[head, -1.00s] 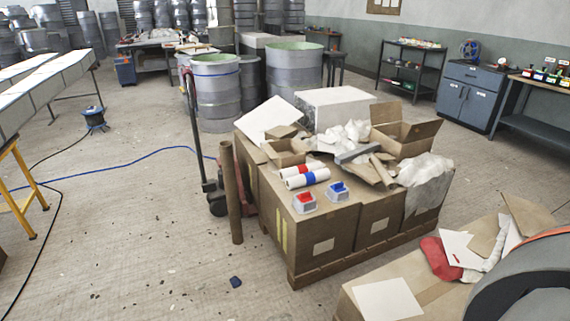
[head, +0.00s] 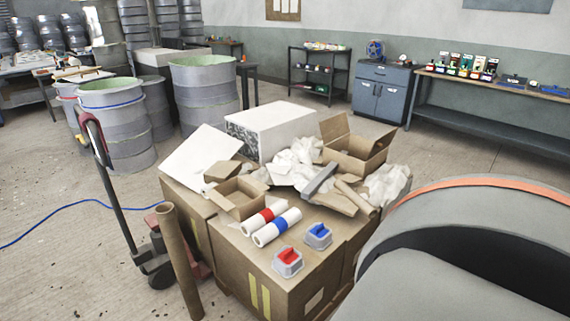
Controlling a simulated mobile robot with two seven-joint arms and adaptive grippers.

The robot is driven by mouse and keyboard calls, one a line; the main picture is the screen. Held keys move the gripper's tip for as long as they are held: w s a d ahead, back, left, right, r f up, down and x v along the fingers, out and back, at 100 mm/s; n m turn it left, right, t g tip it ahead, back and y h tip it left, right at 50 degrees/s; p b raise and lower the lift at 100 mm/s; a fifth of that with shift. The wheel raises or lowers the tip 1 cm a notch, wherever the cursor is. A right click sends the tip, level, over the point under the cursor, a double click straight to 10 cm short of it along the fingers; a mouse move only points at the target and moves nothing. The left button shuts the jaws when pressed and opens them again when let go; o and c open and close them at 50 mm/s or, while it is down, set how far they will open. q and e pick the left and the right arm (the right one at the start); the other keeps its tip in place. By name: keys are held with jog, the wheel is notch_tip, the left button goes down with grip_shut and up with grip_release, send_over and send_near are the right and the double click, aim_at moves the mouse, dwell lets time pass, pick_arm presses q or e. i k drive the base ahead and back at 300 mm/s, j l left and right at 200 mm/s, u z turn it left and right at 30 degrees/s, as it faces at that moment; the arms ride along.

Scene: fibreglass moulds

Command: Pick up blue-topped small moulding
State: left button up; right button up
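The blue-topped small moulding (head: 318,235) sits on top of the cardboard boxes (head: 300,278), near their front edge. It has a grey base with a blue raised top. A similar red-topped moulding (head: 288,261) stands just to its front left, apart from it. Neither of my grippers is in the head view, and nothing is touching the moulding.
Two white rolls with red (head: 262,216) and blue (head: 278,227) bands lie behind the mouldings. Open boxes (head: 354,148), crumpled paper and a white block (head: 270,130) crowd the stack's rear. A brown tube (head: 179,262) and a pallet truck (head: 125,210) stand at left.

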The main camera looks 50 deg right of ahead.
aim_at(318, 236)
jog(key=i, duration=1.5)
jog(key=i+z, duration=0.2)
jog(key=z, duration=0.15)
jog(key=i+j+z, duration=0.1)
jog(key=z, duration=0.25)
jog(key=i+j+z, duration=0.15)
jog(key=z, duration=0.25)
jog(key=i+z, duration=0.15)
jog(key=z, duration=1.45)
